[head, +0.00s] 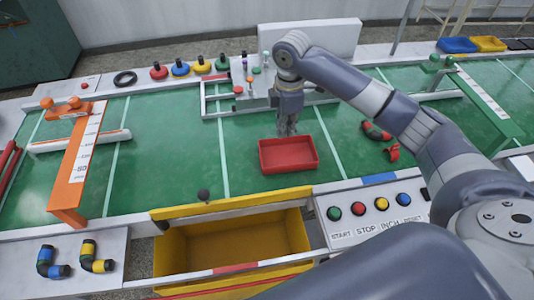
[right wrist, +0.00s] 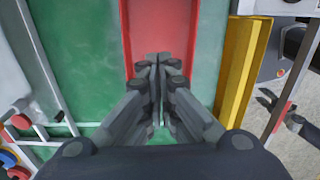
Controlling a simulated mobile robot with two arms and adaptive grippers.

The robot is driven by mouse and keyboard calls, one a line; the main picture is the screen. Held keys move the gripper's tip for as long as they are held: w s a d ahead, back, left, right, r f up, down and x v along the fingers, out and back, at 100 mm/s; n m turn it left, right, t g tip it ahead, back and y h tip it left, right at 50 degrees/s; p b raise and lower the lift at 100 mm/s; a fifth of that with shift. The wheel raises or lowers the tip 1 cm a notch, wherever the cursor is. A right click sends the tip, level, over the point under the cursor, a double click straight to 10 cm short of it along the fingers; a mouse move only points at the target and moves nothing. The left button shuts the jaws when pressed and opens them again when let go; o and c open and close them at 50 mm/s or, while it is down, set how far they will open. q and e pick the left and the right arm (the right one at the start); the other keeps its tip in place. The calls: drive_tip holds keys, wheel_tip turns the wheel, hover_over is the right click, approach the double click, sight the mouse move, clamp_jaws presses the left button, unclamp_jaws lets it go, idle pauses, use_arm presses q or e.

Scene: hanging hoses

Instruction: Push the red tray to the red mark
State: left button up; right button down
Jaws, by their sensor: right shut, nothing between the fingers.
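The red tray (head: 288,157) lies empty on the green table, just behind the yellow bin. In the right wrist view the red tray (right wrist: 160,22) fills the top middle. My right gripper (head: 287,131) points down at the tray's far edge, shut and empty. In the right wrist view its fingertips (right wrist: 158,62) overlap the tray's near end; I cannot tell whether they touch it. A red stretch (head: 237,267) shows on the rail in front of the yellow bin; I cannot tell whether it is the red mark. My left gripper is not in view.
The open yellow bin (head: 232,241) is at the table's front edge, with a button panel (head: 370,207) to its right. Red pipe pieces (head: 376,131) lie right of the tray. An orange gauge (head: 82,160) stands at left. Green table left of the tray is clear.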

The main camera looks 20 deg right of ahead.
sight(283, 158)
wheel_tip(283, 158, down, 11)
drive_tip(key=shift+w+r, duration=0.1)
drive_tip(key=shift+r, duration=0.05)
drive_tip(key=a, duration=0.1)
drive_tip(key=a+p, duration=0.1)
drive_tip(key=a, duration=0.1)
drive_tip(key=shift+w+a+r, duration=0.15)
drive_tip(key=shift+w+a, duration=0.05)
drive_tip(key=shift+w, duration=0.15)
drive_tip(key=shift+w+a, duration=0.1)
drive_tip(key=shift+a, duration=0.15)
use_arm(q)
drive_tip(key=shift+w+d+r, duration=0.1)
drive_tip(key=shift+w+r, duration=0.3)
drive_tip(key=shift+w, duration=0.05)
